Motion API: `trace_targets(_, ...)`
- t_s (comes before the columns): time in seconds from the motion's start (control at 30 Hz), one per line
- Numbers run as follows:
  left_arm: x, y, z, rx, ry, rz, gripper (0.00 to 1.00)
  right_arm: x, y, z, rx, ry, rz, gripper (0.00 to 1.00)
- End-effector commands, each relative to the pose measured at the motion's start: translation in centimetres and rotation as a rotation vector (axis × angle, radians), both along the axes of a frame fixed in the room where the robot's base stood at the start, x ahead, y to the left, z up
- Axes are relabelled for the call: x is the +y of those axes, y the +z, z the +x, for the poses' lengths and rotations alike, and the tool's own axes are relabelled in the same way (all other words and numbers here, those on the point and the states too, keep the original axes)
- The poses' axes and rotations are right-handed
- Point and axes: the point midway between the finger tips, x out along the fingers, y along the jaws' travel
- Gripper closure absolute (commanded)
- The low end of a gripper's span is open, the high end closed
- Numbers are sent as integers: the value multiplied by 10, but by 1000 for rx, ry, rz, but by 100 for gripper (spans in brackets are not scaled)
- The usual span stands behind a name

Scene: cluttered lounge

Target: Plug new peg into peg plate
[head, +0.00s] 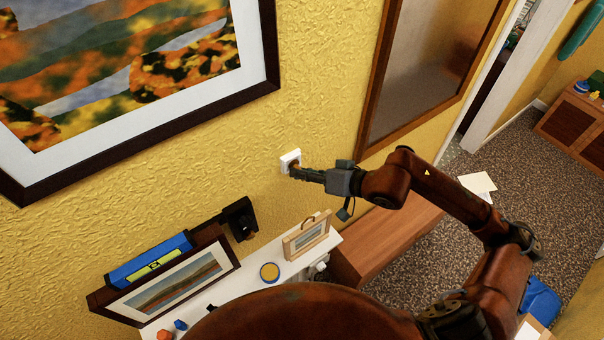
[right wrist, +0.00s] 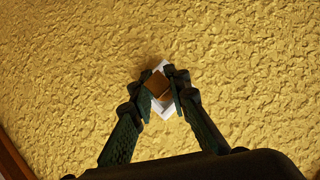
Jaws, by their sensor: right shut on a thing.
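The white square peg plate (head: 289,158) is fixed to the yellow wall in the middle of the head view. It also shows in the right wrist view (right wrist: 167,111), partly hidden behind my fingers. My right gripper (head: 296,172) is at the plate, its fingers pointing at the wall. In the right wrist view, my right gripper (right wrist: 160,88) is shut on a brown peg (right wrist: 157,84), whose end lies over the plate. I cannot tell whether the peg is inside the plate's hole or only in front of it. My left gripper is not in view.
A white shelf (head: 213,300) below holds a blue-yellow level (head: 150,262), a framed picture (head: 170,280), a yellow-topped round tin (head: 270,272) and a small wooden frame (head: 307,236). A large painting (head: 130,90) hangs left. A wood-framed panel (head: 420,75) is right. A brown bench (head: 385,240) stands below.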

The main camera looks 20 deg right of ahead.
Motion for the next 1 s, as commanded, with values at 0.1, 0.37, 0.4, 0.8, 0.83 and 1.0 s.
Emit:
trace_targets(0.1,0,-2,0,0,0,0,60,1,0,2,-1,0,1,100)
trace_targets(0.37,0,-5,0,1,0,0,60,2,0,5,0,0,0,100)
trace_targets(0.4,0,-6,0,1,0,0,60,2,0,6,0,0,0,100)
trace_targets(0.8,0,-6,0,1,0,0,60,3,0,7,0,0,0,66)
trace_targets(0.83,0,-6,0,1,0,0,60,3,0,7,0,0,0,64)
trace_targets(1.0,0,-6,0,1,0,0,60,3,0,7,0,0,0,64)
